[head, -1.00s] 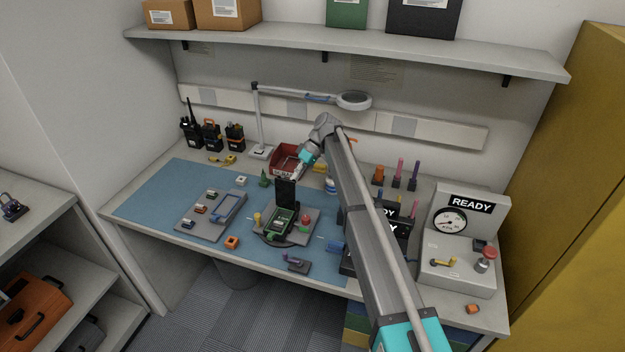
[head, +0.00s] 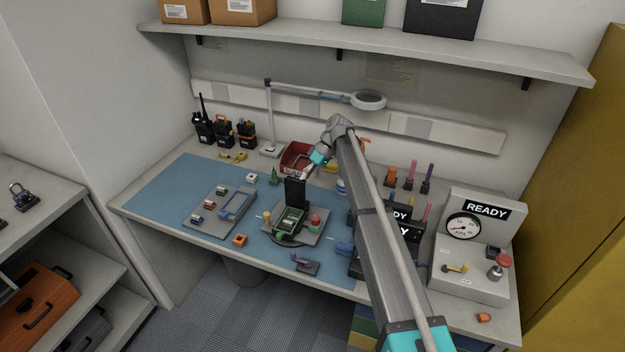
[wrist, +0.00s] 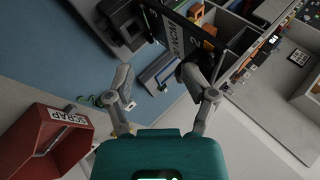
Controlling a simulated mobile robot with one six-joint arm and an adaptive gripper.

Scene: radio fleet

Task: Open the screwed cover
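A dark device with a green interior (head: 288,222) lies on a grey fixture plate (head: 312,215) on the blue mat. A black panel (head: 295,191) stands upright at its far edge, looking like a raised cover; I cannot tell whether it is attached. In the wrist view a dark panel with white lettering (wrist: 172,28) is beyond my fingers. My gripper (head: 306,174) is just behind and above the panel in the head view. In the wrist view my gripper (wrist: 157,80) has its fingers spread with nothing between them. The right fingertip is close to the panel; contact is unclear.
A red scrap bin (wrist: 45,140) is close beside my gripper. A grey tray with small parts (head: 222,208) is left of the fixture. A lamp (head: 368,100) overhangs the back. A gauge box (head: 470,250) and READY signs occupy the right. The mat's left is clear.

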